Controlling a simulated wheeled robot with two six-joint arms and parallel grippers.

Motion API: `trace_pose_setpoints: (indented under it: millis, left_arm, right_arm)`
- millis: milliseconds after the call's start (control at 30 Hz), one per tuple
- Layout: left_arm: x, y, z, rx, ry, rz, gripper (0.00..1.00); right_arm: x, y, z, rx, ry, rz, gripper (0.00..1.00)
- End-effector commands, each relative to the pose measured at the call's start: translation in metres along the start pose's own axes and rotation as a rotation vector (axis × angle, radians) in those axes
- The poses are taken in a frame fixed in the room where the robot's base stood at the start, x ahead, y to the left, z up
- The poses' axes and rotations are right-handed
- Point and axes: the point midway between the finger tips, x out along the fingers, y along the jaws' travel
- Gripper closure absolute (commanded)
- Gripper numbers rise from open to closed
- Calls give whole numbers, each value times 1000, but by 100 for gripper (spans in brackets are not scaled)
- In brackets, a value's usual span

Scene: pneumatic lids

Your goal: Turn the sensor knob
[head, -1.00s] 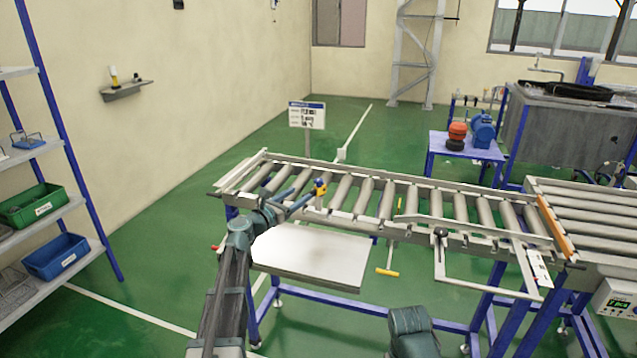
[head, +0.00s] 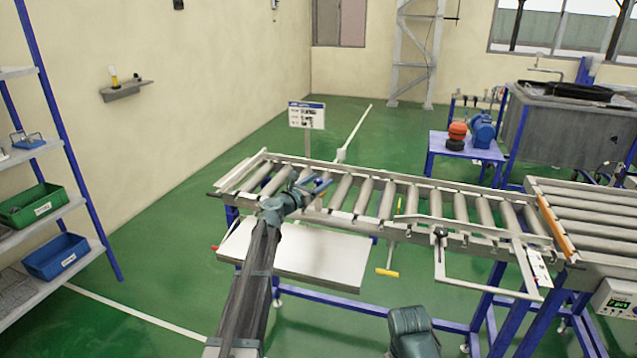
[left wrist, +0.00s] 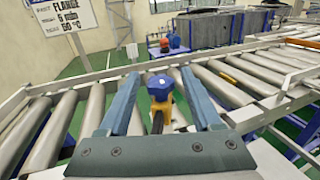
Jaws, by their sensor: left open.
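The sensor knob (left wrist: 160,86) has a blue cap on a yellow body and stands upright by the roller conveyor in the left wrist view. In that view my left gripper (left wrist: 160,75) is open, with one finger on each side of the blue cap and gaps between them. I cannot tell how far beyond the fingertips the knob lies. In the head view my left gripper (head: 318,186) is over the conveyor's near rail and hides the knob. My right gripper is not in view.
The roller conveyor (head: 375,180) runs to the right toward a second roller table (head: 585,208). A white panel (head: 310,256) sits below the near rail. A sign (head: 307,115) stands behind. A white bar frame (head: 480,283) sticks out at the right.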

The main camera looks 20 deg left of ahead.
Motion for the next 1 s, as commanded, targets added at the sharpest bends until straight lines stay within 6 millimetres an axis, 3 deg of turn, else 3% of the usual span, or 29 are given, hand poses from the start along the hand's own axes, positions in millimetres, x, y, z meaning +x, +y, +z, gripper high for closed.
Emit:
trace_pose_setpoints:
  millis: [67, 433, 767, 1000]
  left_arm:
    - [0, 0, 0, 0, 0, 0, 34]
    - [0, 0, 0, 0, 0, 0, 100]
    - [0, -1, 0, 0, 0, 22, 100]
    - [0, -3, 0, 2, -1, 142, 100]
  right_arm:
    - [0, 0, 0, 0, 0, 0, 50]
    - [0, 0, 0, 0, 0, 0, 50]
    - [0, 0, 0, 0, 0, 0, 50]
    - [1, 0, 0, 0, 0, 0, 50]
